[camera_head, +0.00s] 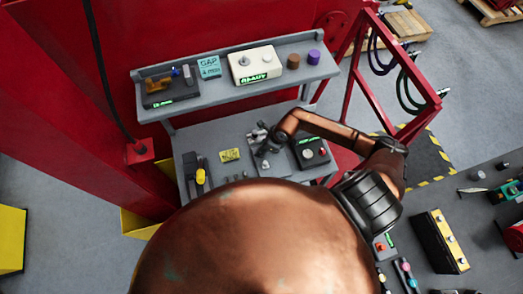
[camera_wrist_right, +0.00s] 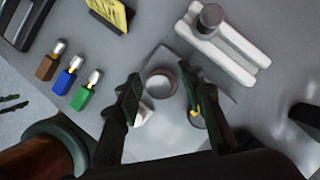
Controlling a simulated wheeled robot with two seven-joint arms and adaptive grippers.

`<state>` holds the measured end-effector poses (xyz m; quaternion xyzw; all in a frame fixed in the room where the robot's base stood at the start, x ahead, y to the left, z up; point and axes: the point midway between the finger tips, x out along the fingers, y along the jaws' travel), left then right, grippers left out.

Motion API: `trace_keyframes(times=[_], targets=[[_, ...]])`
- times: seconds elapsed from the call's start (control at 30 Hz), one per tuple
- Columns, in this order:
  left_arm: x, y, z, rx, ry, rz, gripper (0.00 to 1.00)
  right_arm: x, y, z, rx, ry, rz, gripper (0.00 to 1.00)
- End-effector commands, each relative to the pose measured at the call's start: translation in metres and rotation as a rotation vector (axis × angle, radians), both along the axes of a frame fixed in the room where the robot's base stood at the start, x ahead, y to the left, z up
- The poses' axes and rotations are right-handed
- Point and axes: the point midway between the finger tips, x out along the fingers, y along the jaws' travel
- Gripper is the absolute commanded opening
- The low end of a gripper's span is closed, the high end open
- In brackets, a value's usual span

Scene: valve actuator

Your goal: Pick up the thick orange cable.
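I cannot make out a thick orange cable in either view. Cables hang on the red frame at the right of the head view, a dark blue one (camera_head: 374,58) and a dark green one (camera_head: 404,92). My right gripper (camera_head: 264,150) is low over the grey workbench (camera_head: 215,143). In the right wrist view my right gripper (camera_wrist_right: 160,82) is open. Its two dark fingers stand on either side of a round grey ring-shaped part (camera_wrist_right: 161,83); I cannot tell whether they touch it. My left gripper is not in view.
The wrist view shows brown, blue and green capped pieces (camera_wrist_right: 70,78), a yellow card (camera_wrist_right: 110,13) and a pale forked holder (camera_wrist_right: 222,42). An upper shelf (camera_head: 220,85) holds a white box (camera_head: 256,63). The red frame (camera_head: 351,75) stands right of the bench.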

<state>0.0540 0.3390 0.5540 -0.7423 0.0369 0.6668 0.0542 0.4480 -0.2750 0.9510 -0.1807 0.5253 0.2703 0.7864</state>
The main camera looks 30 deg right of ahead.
Motion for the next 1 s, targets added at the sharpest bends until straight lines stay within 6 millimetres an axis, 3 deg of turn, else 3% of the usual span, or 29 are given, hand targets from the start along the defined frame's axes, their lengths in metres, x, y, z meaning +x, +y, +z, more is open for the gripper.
trace_keyframes(times=[0.5, 1.0], targets=[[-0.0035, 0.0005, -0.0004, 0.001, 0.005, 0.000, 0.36, -0.0005, -0.0001, -0.0001, 0.000, 0.002, -0.001, 0.00], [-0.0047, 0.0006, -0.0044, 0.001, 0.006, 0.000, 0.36, -0.0003, -0.0005, 0.0043, -0.001, 0.001, 0.001, 0.00]])
